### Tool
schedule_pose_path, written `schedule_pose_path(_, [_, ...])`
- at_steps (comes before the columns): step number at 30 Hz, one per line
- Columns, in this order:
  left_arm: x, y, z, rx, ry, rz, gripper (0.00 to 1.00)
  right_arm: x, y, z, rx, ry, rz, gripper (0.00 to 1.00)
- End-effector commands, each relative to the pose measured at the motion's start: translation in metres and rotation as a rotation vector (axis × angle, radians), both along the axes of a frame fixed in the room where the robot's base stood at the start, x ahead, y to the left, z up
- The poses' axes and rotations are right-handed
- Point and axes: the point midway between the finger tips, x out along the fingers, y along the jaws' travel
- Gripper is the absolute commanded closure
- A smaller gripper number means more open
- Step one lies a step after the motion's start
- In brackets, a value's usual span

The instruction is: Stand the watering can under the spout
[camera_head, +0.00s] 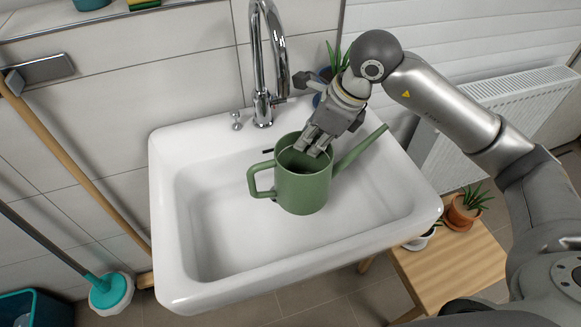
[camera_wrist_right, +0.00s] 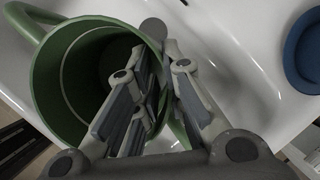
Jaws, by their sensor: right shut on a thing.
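The green watering can (camera_head: 301,188) is in the white sink (camera_head: 230,245), upright, with its handle to the left and its long spout to the upper right. I cannot tell whether its base touches the basin. The chrome tap (camera_head: 262,75) rises at the sink's back edge, its curved spout behind and above the can. My right gripper (camera_head: 314,147) is shut on the can's rim on the spout side. In the right wrist view the gripper (camera_wrist_right: 150,95) has one finger inside the can (camera_wrist_right: 50,85) and one outside. My left gripper is not in view.
A blue pot (camera_wrist_right: 305,50) with a plant stands at the sink's back right corner, behind my right gripper. A wooden stool (camera_head: 450,262) with potted plants is right of the sink. A wooden broom handle (camera_head: 75,170) leans at the left. The basin's left and front are clear.

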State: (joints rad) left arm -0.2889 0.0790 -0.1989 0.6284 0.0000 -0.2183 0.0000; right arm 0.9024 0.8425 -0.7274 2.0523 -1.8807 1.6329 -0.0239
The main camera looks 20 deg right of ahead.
Motion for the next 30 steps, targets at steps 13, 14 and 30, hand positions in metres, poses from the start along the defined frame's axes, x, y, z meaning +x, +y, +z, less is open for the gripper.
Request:
schedule_pose_path(13, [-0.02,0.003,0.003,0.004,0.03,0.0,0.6,0.002,0.002,-0.072,0.001,-0.002,-0.001,1.0])
schedule_pose_path(14, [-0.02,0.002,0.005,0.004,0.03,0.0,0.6,0.004,0.004,-0.071,0.003,-0.002,0.0,1.0])
schedule_pose_path(30, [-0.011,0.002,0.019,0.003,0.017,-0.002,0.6,0.028,0.03,-0.084,0.001,-0.003,-0.001,1.0])
